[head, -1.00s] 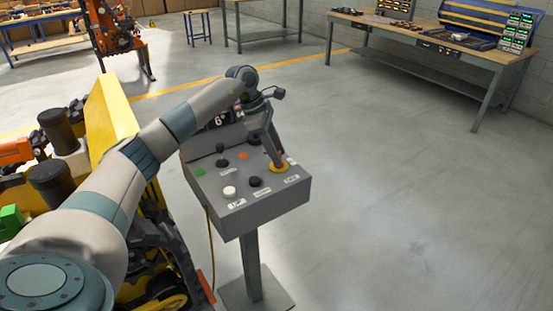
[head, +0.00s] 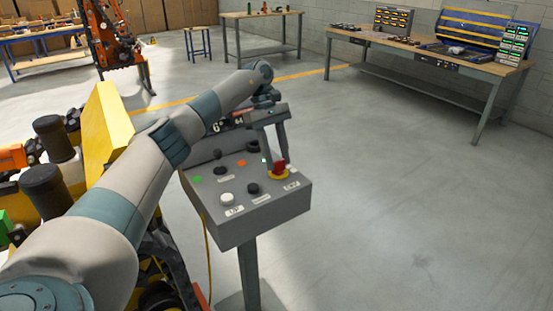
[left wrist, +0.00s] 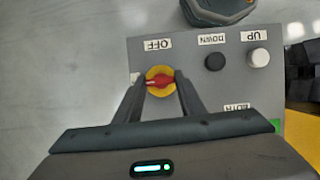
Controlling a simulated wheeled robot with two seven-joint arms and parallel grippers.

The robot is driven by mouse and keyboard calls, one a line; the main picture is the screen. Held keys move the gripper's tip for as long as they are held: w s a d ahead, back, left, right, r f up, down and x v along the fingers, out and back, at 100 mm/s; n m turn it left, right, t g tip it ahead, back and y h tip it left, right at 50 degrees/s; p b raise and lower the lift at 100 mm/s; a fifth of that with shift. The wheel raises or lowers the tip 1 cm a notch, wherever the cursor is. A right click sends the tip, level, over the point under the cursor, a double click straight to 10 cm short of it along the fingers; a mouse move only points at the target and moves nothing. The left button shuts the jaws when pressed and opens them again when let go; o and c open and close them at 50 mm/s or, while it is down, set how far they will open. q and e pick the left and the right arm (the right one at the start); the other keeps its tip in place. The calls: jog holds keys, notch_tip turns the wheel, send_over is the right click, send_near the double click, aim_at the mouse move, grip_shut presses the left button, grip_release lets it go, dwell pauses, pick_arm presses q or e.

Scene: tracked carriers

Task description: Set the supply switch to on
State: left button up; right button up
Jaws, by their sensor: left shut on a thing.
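The supply switch is a red handle on a yellow round plate (head: 279,176) at the near right corner of the grey control box (head: 236,222). In the left wrist view the red handle (left wrist: 160,82) lies crosswise in the picture, with the OFF label (left wrist: 157,44) beyond the plate. A small white label shows partly beside the left finger; its text is not readable. My left gripper (head: 280,168) points down at the switch and is shut on its handle, with one finger at each end (left wrist: 160,80).
The box also carries a white UP button (head: 227,200), a black DOWN button (head: 253,188) and several other controls. A yellow tracked carrier (head: 110,125) stands close on the left. A workbench (head: 440,57) stands at the back right. The floor right of the box is clear.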

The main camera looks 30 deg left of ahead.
pick_arm(q)
jog(key=shift+m, duration=0.3)
pick_arm(e)
jog(key=shift+d, duration=0.1)
pick_arm(q)
jog(key=o, duration=1)
jog(key=shift+o, duration=0.2)
pick_arm(e)
jog(key=shift+s+f, duration=0.1)
jog(key=shift+s, duration=0.05)
pick_arm(q)
jog(key=p+v, duration=0.5)
jog(key=v, duration=1.2)
jog(key=shift+r+p, duration=0.25)
jog(key=shift+p, duration=0.1)
pick_arm(e)
jog(key=s, duration=0.5)
jog(key=shift+s, duration=0.1)
pick_arm(q)
jog(key=shift+w+d, duration=0.1)
jog(key=shift+w, duration=0.05)
